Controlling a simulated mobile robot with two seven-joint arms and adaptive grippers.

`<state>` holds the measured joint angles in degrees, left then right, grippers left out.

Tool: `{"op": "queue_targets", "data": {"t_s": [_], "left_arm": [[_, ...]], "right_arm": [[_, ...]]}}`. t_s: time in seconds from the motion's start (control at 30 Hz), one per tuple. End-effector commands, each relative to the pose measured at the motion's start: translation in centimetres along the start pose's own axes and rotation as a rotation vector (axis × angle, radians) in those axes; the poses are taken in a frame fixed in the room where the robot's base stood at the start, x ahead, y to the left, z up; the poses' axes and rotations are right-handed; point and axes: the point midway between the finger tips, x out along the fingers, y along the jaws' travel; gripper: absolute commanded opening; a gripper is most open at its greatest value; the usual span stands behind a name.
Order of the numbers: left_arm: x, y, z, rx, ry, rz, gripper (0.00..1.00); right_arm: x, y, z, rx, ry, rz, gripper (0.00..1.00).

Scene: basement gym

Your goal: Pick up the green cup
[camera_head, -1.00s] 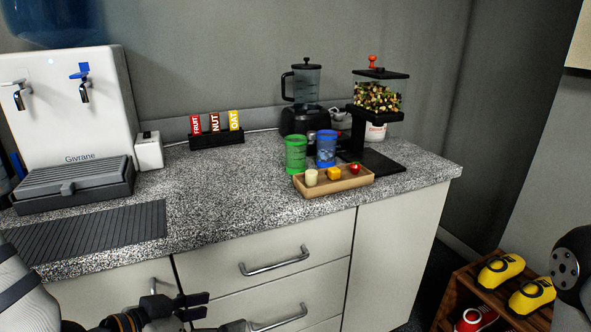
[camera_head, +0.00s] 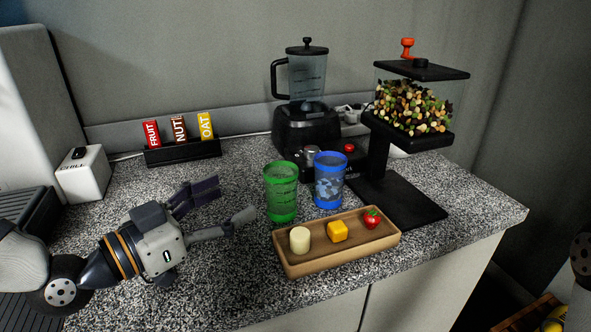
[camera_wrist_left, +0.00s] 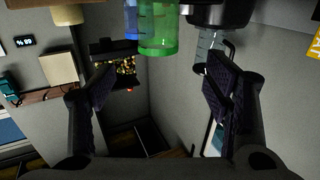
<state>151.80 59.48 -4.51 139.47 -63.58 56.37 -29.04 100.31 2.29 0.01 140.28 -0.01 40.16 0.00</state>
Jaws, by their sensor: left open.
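The green cup (camera_head: 281,192) stands upright on the speckled counter, touching or close to the blue cup (camera_head: 330,180) on its right. My left gripper (camera_head: 232,205) is open and empty, just left of the green cup, with its fingers pointing toward it. In the left wrist view the green cup (camera_wrist_left: 158,35) shows at the top, above and between the two open fingers (camera_wrist_left: 160,88), with part of the blue cup (camera_wrist_left: 131,20) beside it. My right gripper is not in view; only a piece of my right arm shows at the right edge.
A wooden tray (camera_head: 345,257) with a cream, a yellow and a red piece lies in front of the cups. A blender (camera_head: 306,125) and a nut dispenser (camera_head: 412,108) stand behind. A bar rack (camera_head: 183,152) and a white box (camera_head: 83,173) stand at the back left.

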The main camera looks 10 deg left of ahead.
Motion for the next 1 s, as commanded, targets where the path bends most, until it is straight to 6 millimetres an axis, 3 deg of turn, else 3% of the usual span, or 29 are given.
{"op": "queue_targets", "data": {"t_s": [0.13, 0.3, 0.7, 1.0], "left_arm": [[0.7, 0.0, 0.4, -0.002, -0.006, 0.003, 0.71], [4.6, 0.1, 1.1, -0.007, -0.016, 0.005, 0.71], [11.1, 0.1, 0.1, -0.001, -0.006, 0.001, 0.71], [12.1, 0.1, -0.4, -0.001, 0.0, 0.0, 0.71]], "right_arm": [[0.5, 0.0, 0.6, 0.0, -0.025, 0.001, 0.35], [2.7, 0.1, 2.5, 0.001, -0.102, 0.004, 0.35], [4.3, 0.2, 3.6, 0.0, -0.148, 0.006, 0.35], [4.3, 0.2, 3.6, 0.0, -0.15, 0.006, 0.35]]}}
